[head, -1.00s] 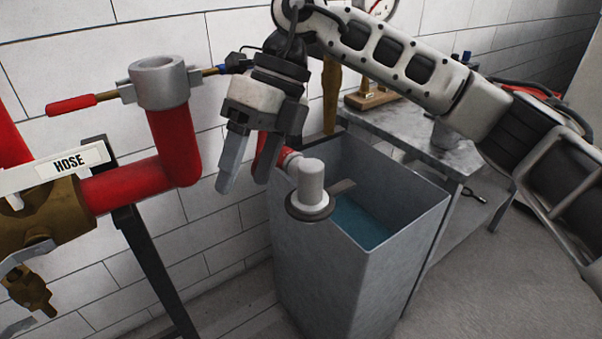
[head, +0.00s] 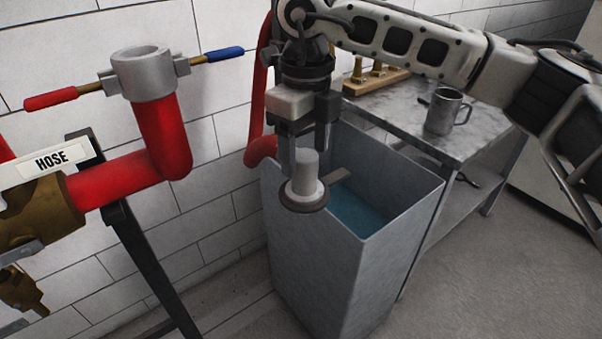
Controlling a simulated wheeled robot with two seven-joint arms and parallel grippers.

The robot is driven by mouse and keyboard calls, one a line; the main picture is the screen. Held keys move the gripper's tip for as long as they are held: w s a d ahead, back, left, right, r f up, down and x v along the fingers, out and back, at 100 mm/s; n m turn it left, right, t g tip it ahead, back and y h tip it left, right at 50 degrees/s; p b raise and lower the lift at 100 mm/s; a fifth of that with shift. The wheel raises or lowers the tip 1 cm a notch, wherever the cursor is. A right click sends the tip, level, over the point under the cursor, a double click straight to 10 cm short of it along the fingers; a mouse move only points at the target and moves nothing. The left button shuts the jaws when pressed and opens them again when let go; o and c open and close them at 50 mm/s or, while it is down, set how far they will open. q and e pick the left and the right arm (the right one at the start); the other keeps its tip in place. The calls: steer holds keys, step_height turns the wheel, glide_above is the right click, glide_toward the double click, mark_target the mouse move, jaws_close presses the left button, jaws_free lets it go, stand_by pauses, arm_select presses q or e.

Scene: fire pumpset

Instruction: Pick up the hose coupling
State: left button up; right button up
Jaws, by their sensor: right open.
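The hose coupling (head: 304,180) is a pale grey stub on a wider dark-rimmed flange, at the top left corner of the grey tank. My right gripper (head: 305,155) comes down over it from above, fingers pointing down. Its fingers are apart, one seen left of the stub and one right and a little behind. I cannot tell whether they touch it. The red hose (head: 258,90) hangs behind the gripper along the wall; where it joins the coupling is hidden. My left gripper is not in view.
The open grey tank (head: 395,260) holds blue water. A grey table (head: 410,110) behind it carries a metal mug (head: 446,112) and a wooden stand with brass pieces (head: 375,77). Red pipework (head: 120,180) with a HOSE label and a grey clamp (head: 143,74) stands at left.

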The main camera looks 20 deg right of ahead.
mark_target(303, 171)
steer(key=shift+w+a+f+p, duration=0.15)
steer(key=shift+f+p, duration=0.1)
steer(key=shift+f, duration=1.05)
steer(key=shift+w+d+f+p, duration=0.1)
steer(key=shift+f+p, duration=0.15)
steer(key=shift+f, duration=1.05)
steer(key=c, duration=1.4)
